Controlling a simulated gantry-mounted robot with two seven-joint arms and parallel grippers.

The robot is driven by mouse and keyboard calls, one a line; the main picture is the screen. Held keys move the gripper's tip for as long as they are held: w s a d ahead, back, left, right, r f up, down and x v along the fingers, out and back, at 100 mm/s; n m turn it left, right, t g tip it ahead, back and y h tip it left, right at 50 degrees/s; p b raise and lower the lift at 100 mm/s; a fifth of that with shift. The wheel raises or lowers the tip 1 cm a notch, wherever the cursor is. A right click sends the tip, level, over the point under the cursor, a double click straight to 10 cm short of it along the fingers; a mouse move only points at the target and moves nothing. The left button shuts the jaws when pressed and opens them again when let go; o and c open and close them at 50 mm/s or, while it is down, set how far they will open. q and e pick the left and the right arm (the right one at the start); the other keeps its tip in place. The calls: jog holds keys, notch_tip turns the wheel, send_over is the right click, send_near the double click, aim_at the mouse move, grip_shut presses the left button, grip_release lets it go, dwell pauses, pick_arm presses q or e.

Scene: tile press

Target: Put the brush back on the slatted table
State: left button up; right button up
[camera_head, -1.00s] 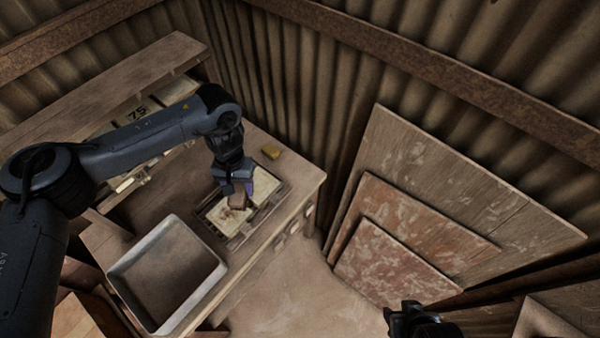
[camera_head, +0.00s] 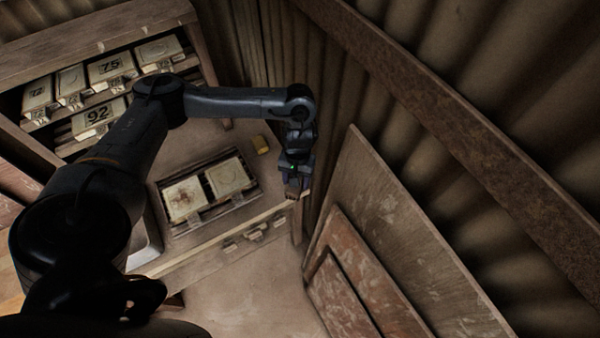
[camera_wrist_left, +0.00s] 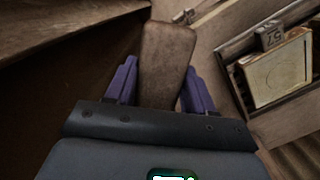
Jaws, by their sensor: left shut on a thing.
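My left gripper (camera_head: 296,184) is shut on the brush (camera_head: 293,193), past the right end of the wooden bench (camera_head: 240,212). In the left wrist view the brush (camera_wrist_left: 168,55) is a plain brown block between the purple fingers of my left gripper (camera_wrist_left: 158,85). It points away from the wrist, and its bristles cannot be made out. I cannot pick out the slatted table with certainty. My right gripper is not in the current views.
A dark frame with two pale tiles (camera_head: 185,197) lies on the bench. A shelf of numbered tiles (camera_head: 108,68) stands at the back left. Large boards (camera_head: 400,250) lean on the corrugated wall at right, close to my left gripper.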

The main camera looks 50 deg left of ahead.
pick_arm(q)
jog(key=a+f+b, duration=0.1)
jog(key=a+f, duration=0.1)
jog(key=a, duration=0.1)
jog(key=a+f+b, duration=0.1)
jog(key=a+f, duration=0.1)
jog(key=a, duration=0.2)
jog(key=a+f, duration=0.2)
jog(key=a, duration=0.2)
jog(key=shift+a+f+b, duration=0.1)
jog(key=shift+f+b, duration=0.65)
jog(key=shift+f, duration=1.7)
jog(key=o, duration=1)
jog(key=shift+f, duration=0.1)
notch_tip(320, 180, up, 12)
jog(key=w+p, duration=0.1)
jog(key=p, duration=0.1)
jog(key=shift+a+p, duration=0.3)
jog(key=shift+a, duration=0.15)
